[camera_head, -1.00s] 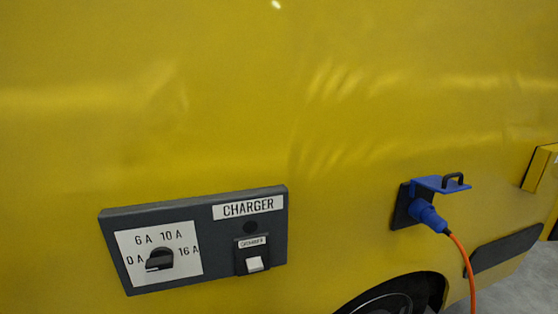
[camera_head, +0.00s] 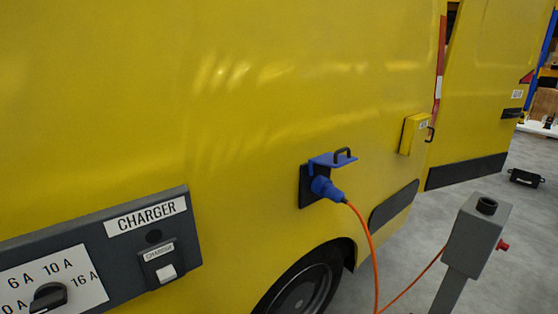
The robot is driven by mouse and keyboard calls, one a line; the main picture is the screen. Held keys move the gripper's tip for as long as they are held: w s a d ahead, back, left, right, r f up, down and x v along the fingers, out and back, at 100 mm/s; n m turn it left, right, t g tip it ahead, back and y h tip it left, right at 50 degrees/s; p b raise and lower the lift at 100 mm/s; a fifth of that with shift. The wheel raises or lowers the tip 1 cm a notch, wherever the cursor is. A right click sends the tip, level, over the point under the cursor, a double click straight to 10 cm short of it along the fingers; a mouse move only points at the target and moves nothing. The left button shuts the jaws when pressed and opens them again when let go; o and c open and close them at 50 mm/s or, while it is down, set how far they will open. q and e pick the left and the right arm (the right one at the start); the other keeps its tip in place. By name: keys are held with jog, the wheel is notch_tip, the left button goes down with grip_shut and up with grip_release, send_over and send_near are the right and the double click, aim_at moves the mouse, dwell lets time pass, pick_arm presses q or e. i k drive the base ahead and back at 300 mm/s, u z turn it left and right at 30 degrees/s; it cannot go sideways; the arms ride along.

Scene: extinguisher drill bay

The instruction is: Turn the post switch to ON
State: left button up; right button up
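A grey post (camera_head: 478,238) with a box-shaped head stands on the floor at the right of the head view. A round black part (camera_head: 487,205) sits on its top face, and a red knob-like part (camera_head: 503,244) sticks out from its right side. Which of these is the switch, and its setting, I cannot tell at this size. An orange cable (camera_head: 371,254) runs from a blue plug (camera_head: 326,187) in the van's side socket down towards the floor, with a stretch rising to the post. Neither of my grippers is in view.
The yellow van (camera_head: 250,90) fills the left and middle. A charger panel (camera_head: 110,250) with a dial and a rocker switch is on its side. A small yellow box (camera_head: 414,134) is further along. A black case (camera_head: 526,178) lies on the grey floor behind the post.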

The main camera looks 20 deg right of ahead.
aim_at(503, 246)
jog(key=k, duration=1.2)
jog(key=z, duration=1.15)
jog(key=i, duration=1.05)
jog(key=z, duration=0.8)
jog(key=k, duration=0.6)
jog(key=z, duration=0.8)
jog(key=i, duration=0.65)
jog(key=z, duration=0.65)
jog(key=i, duration=0.9)
jog(key=u, duration=0.35)
